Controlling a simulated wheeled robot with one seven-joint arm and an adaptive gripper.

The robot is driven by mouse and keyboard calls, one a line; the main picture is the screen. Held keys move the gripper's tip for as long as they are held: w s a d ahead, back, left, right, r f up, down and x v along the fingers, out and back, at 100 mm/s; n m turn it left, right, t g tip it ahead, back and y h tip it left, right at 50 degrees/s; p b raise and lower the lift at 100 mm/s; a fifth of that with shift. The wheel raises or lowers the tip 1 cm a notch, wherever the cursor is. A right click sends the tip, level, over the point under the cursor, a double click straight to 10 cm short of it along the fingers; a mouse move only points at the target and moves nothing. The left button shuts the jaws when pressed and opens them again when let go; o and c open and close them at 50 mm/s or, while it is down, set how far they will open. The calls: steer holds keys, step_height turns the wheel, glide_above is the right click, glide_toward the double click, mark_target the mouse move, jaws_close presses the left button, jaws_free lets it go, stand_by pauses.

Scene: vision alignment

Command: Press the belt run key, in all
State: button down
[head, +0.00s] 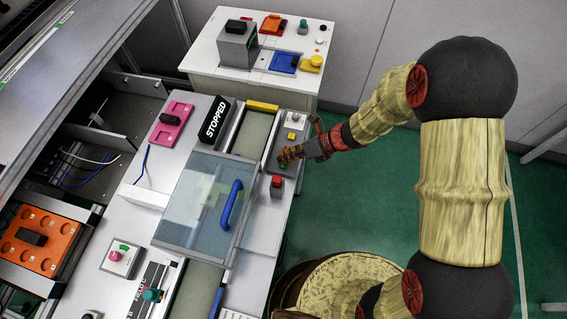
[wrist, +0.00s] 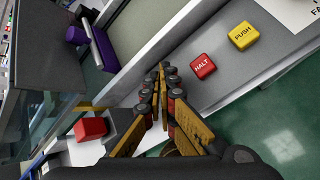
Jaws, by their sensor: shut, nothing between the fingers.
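My gripper (head: 283,160) is shut and empty, its tips down over the grey key panel (head: 290,127) beside the belt. In the wrist view the shut fingers (wrist: 162,70) point at the panel. A red HALT key (wrist: 203,66) lies right of the tips, and a yellow PUSH key (wrist: 243,35) lies beyond it; the yellow key also shows in the head view (head: 291,136). A little green shows at the fingertips in the head view; I cannot tell if it is the run key or if the tips touch it. The display (head: 215,120) reads STOPPED.
A clear cover with a blue handle (head: 231,205) spans the belt (head: 255,132). A red button on a grey box (head: 277,183) stands just in front of my gripper; its red top also shows in the wrist view (wrist: 91,128). A white side table (head: 210,56) stands behind.

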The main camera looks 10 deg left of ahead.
steer(key=shift+f, duration=0.2)
steer(key=shift+r, duration=0.1)
stand_by(0.4)
steer(key=shift+r+p, duration=0.8)
steer(key=shift+p, duration=0.05)
step_height(320, 180, up, 5)
steer(key=p, duration=0.4)
steer(key=shift+r+p, duration=0.1)
steer(key=shift+p, duration=0.3)
stand_by(0.3)
